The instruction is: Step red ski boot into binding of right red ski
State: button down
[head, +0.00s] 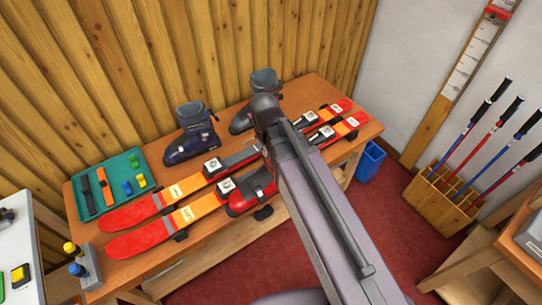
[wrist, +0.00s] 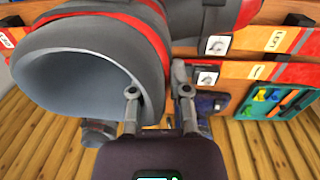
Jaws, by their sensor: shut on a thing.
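The red ski boot (head: 240,207) is partly hidden behind my arm in the head view. In the wrist view its cuff (wrist: 70,75) fills the upper left, with the grey mouth facing the camera. My gripper (wrist: 158,92) is shut on the cuff wall, one finger inside the mouth and one outside. Two red-orange skis lie side by side on the bench: the far ski (head: 145,208) and the near ski (head: 150,236). Their white binding pieces (head: 212,165) (head: 226,186) show. The boot overlaps the near ski in the picture; whether it touches is hidden.
Two dark ski boots (head: 190,135) (head: 262,85) stand at the back of the wooden bench (head: 78,205), by the wall. A green tray (head: 104,215) with small parts lies at the left. A blue bin (head: 370,162) and a pole rack (head: 440,200) stand at the right.

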jog(key=w+a+r+p, duration=0.2)
jog(key=w+r+p, duration=0.3)
jog(key=w, duration=0.7)
jog(key=w+a+r+p, duration=0.3)
jog(key=w+r+p, duration=0.2)
jog(key=w, duration=0.6)
jog(key=shift+w+a+r+h, duration=0.2)
jog(key=shift+w+r+h, duration=0.1)
jog(key=shift+w+r, duration=0.1)
jog(key=shift+f, duration=0.3)
notch_tip(320, 180, down, 9)
jog(key=b, duration=0.9)
jog(key=shift+w+d+r, duration=0.1)
jog(key=shift+d, duration=0.15)
dwell(0.6)
